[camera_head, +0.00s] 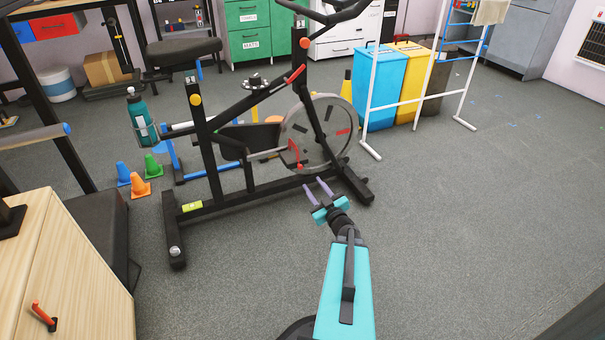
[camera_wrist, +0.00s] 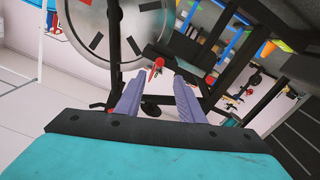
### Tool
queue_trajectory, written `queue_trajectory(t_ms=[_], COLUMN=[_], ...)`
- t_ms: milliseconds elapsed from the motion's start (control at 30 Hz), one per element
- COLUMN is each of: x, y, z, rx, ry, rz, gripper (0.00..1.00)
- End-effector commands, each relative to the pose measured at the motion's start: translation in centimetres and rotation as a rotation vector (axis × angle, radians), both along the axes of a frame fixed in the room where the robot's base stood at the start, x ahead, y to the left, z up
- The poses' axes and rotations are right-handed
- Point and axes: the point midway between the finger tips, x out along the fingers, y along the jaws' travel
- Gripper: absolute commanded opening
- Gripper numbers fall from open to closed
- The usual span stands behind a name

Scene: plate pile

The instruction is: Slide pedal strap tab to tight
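The exercise bike (camera_head: 240,190) stands on the floor, its grey flywheel (camera_head: 325,150) at its right end. A small red part (camera_head: 294,153), perhaps the pedal strap, shows low beside the flywheel. In the wrist view a red part (camera_wrist: 156,68) appears just beyond and between my fingertips, apart from them as far as I can see. I cannot make out the strap's tab clearly. My gripper (camera_head: 318,187) has teal sides and purple fingers, is in front of the bike near its lower right, and is open and empty. The wrist view shows its fingers (camera_wrist: 158,80) spread.
Blue (camera_head: 378,88) and yellow (camera_head: 410,75) bins stand behind a white rack (camera_head: 400,105) at the right. Small cones (camera_head: 140,187) and a wooden cabinet (camera_head: 70,270) are at the left. The floor at the right is clear.

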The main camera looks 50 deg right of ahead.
Motion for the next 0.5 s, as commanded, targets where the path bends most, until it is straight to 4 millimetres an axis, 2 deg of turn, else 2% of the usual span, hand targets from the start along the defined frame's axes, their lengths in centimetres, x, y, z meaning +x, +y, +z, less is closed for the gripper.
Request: queue_trajectory(t_ms=[100, 500], x=[1.9, 6.8], y=[-0.8, -2.8], z=[-0.3, -0.3], rx=[-0.002, -0.002], ry=[-0.001, 0.000], rz=[0.002, 0.000], gripper=[0.35, 0.35])
